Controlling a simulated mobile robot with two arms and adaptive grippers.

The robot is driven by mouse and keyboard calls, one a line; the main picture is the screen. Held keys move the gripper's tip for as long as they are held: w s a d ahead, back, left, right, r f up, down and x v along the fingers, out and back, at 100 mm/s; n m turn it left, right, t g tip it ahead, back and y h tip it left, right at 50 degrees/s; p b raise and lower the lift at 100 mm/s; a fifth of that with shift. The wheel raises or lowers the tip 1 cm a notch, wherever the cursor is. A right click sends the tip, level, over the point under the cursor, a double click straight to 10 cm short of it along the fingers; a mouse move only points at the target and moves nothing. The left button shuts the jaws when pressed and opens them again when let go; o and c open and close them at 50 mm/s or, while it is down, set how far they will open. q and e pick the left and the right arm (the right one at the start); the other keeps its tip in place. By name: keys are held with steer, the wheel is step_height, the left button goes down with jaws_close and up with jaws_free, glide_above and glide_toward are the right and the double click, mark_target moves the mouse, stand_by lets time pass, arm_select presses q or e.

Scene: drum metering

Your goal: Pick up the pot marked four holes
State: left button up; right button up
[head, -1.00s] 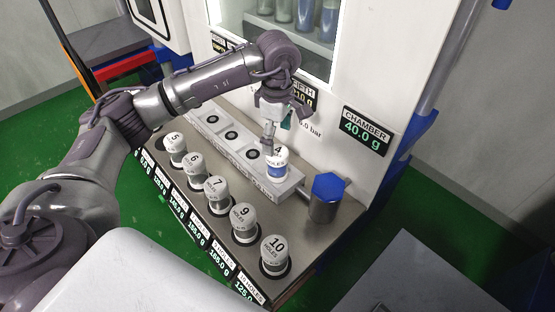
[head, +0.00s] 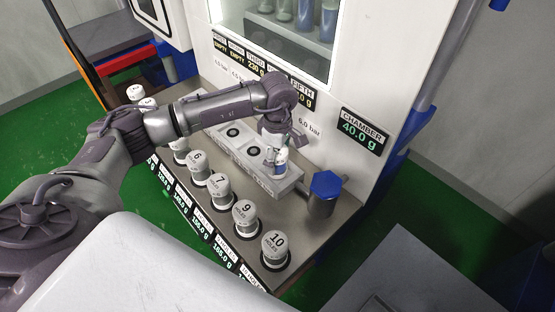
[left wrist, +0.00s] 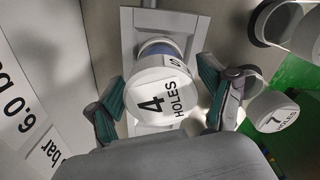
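The pot marked four holes (head: 281,160) stands upright in the grey slotted block at its right end. It is white with a blue band, and its top is partly hidden by my gripper in the head view. In the left wrist view its lid, marked "4 HOLES" (left wrist: 163,100), faces the camera. My left gripper (head: 275,145) is down at this pot. In the left wrist view its two teal-padded fingers (left wrist: 160,92) stand open on either side of the pot; whether either pad touches it I cannot tell. My right gripper is not in view.
Pots marked 6, 7 (head: 218,186), 9 (head: 245,214) and 10 (head: 275,245) stand in a front row beside the grey block (head: 222,144). A blue-capped metal cylinder (head: 324,192) stands right of the block. The white machine wall with the chamber display (head: 363,130) rises behind.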

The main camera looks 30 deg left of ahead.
arm_select(q)
steer(key=c, duration=1.3)
steer(key=shift+r, duration=0.1)
steer(key=shift+w+r+b, duration=0.1)
steer(key=shift+r+b, duration=0.25)
steer(key=shift+r, duration=0.05)
step_height(320, 180, up, 2)
steer(key=shift+r+b, duration=0.25)
steer(key=shift+b, duration=0.55)
steer(key=s+d+r+b, duration=0.2)
steer(key=s+d+r, duration=0.1)
steer(key=s+d, duration=0.1)
steer(key=s+d+r+b, duration=0.2)
steer(key=s+d+r, duration=0.1)
steer(key=d+r, duration=0.1)
steer(key=shift+s+d+r, duration=0.3)
steer(key=shift+s, duration=0.05)
